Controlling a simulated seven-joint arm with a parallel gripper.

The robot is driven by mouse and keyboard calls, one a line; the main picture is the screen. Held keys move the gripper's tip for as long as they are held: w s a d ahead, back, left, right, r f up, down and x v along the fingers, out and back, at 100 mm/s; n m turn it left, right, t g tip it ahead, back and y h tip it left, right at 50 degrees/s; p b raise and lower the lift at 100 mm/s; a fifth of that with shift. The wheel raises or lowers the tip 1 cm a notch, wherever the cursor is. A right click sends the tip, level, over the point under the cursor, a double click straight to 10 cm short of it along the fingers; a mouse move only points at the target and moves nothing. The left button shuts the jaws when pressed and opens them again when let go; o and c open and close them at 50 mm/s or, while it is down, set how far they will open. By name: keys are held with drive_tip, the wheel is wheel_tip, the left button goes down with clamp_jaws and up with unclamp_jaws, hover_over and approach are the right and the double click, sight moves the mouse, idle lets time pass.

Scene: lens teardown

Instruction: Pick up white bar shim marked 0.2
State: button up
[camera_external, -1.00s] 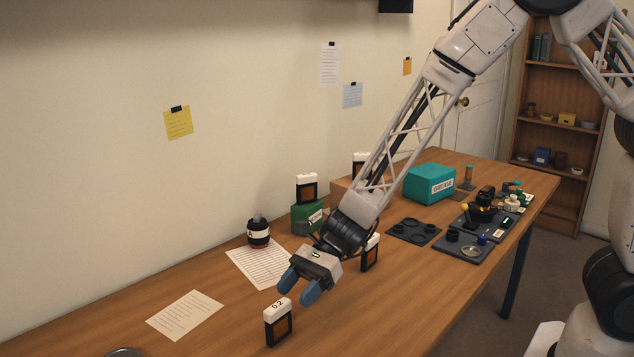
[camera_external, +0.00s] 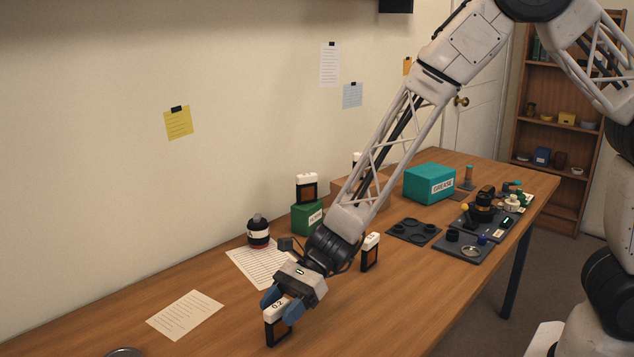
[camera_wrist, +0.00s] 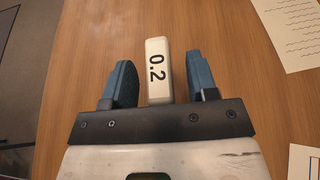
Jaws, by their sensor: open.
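The white bar shim marked 0.2 (camera_external: 277,307) stands upright on the table near the front, its white top above a dark frame. In the wrist view the white top with "0.2" (camera_wrist: 158,70) lies between the two blue fingers. My gripper (camera_external: 281,303) is open, with one finger on either side of the shim. In the wrist view my gripper (camera_wrist: 160,82) shows a gap between each finger and the white bar. The shim's lower part is hidden in the wrist view.
Another white-topped shim (camera_external: 370,252) stands behind my gripper. A black jar (camera_external: 258,233) and paper sheets (camera_external: 185,314) lie to the left. A teal grease box (camera_external: 430,184) stands farther back. The table around the shim is clear.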

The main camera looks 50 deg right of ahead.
drive_tip(key=shift+a+f, duration=0.15)
drive_tip(key=shift+a, duration=0.3)
clamp_jaws()
idle(0.4)
drive_tip(key=shift+r, duration=0.8)
wheel_tip(320, 180, up, 2)
drive_tip(key=shift+r, duration=0.1)
drive_tip(key=s+d+r, duration=0.1)
drive_tip(key=s+d, duration=0.9)
drive_tip(key=s, duration=0.2)
drive_tip(key=shift+s, duration=0.3)
drive_tip(key=shift+r, duration=0.1)
